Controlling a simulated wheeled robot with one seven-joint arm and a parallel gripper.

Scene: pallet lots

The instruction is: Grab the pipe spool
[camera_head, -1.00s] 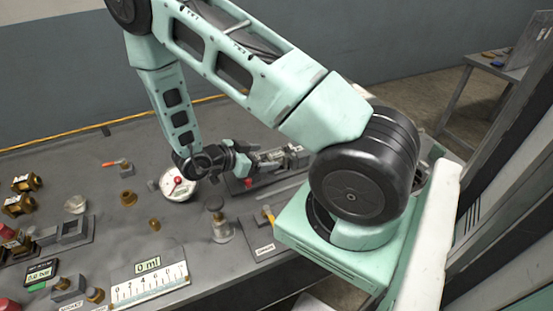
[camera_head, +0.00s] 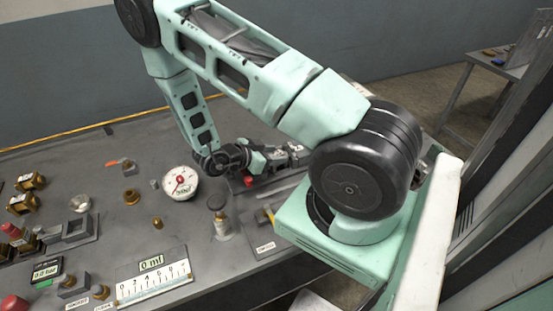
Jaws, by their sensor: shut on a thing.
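My gripper (camera_head: 258,161) is small in the view, at the end of my arm above the right part of the grey workbench (camera_head: 120,225). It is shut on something. The held piece is too small and too covered by the fingers and wrist to tell its shape or name it. Two flanged brass pieces, spool-like in shape, lie at the bench's left: an upper one (camera_head: 29,182) and a lower one (camera_head: 22,204). Both are far from my gripper. I cannot tell for sure which thing is the pipe spool.
A grey metal fixture (camera_head: 288,156) is right beside my gripper. A round white gauge (camera_head: 181,184) and a capped bottle (camera_head: 220,219) stand nearby. Small brass parts are scattered left.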

